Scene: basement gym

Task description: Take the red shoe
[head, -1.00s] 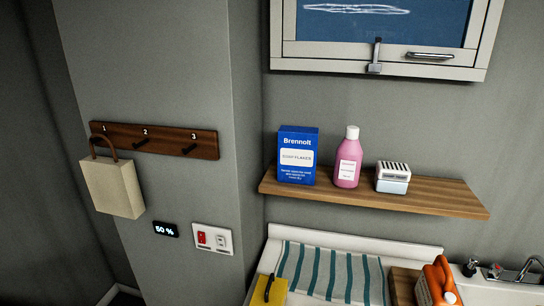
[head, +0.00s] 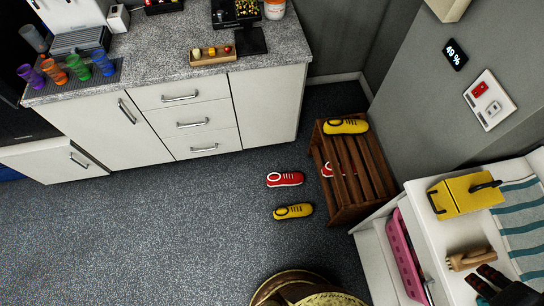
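A red shoe (head: 285,179) with a white opening and sole edge lies on the dark floor in the head view, left of a brown slatted wooden rack (head: 345,205). A second red shoe (head: 329,171) is partly hidden behind the slats of the rack. A yellow shoe (head: 293,211) lies on the floor just below the first red shoe. Another yellow shoe (head: 346,126) rests on top of the rack.
White cabinets (head: 190,120) with a speckled worktop stand at the upper left. A white unit (head: 440,235) with a yellow box (head: 465,195) stands right. A round brown-gold object (head: 308,288) is at the bottom. A dark object (head: 505,291) at lower right is unclear. Floor left is clear.

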